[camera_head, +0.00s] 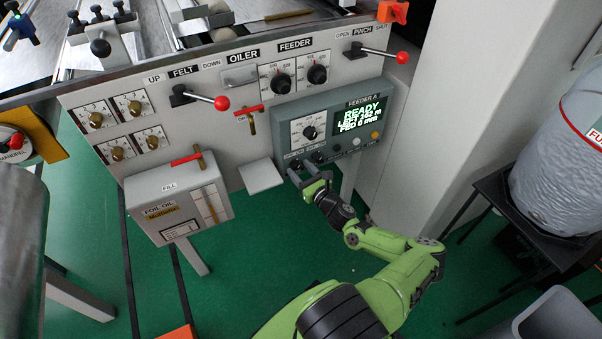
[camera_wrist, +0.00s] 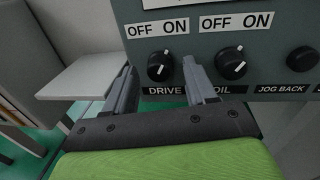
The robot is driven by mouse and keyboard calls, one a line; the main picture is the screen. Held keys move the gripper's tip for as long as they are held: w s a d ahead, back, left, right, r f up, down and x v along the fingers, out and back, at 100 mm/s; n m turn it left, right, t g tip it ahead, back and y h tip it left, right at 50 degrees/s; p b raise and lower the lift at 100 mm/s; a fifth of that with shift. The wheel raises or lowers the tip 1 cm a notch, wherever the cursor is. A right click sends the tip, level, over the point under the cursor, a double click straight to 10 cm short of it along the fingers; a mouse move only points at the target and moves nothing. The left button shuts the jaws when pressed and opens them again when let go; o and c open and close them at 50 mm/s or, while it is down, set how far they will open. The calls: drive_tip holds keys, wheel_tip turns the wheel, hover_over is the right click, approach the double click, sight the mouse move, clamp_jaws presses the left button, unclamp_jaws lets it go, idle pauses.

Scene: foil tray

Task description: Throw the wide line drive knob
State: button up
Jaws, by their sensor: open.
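The drive knob (camera_wrist: 160,66) is a small black dial with a white mark, under an OFF/ON label and above a DRIVE label on the grey-green feeder panel. In the wrist view my open gripper (camera_wrist: 159,82) has one finger to each side below this knob, apart from it as far as I can tell. The right finger covers part of the lettering between DRIVE and OIL. In the head view my gripper (camera_head: 302,174) is just below the panel's lower left corner, partly hiding the knobs there.
The oil knob (camera_wrist: 230,63) sits close to the right of the right finger. A jog back button (camera_wrist: 302,59) is farther right. A small pale shelf (camera_head: 261,177) juts out left of my gripper. The feeder display (camera_head: 360,117) reads READY. A foil oil box (camera_head: 180,205) stands lower left.

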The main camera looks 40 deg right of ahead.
drive_tip(key=shift+w, duration=0.1)
drive_tip(key=shift+c, duration=0.2)
clamp_jaws()
drive_tip(key=shift+r+n, duration=0.1)
drive_tip(key=shift+n, duration=0.2)
drive_tip(key=n+p, duration=0.3)
drive_tip(key=n, duration=0.2)
drive_tip(key=shift+a+r+g, duration=0.1)
drive_tip(key=shift+r+g, duration=0.05)
drive_tip(key=shift+g, duration=0.25)
drive_tip(key=n+p, duration=0.1)
drive_tip(key=n, duration=0.4)
drive_tip(key=shift+a+n+g+h+p, duration=0.1)
drive_tip(key=shift+n+g+h+p, duration=0.2)
drive_tip(key=shift+g+p, duration=0.1)
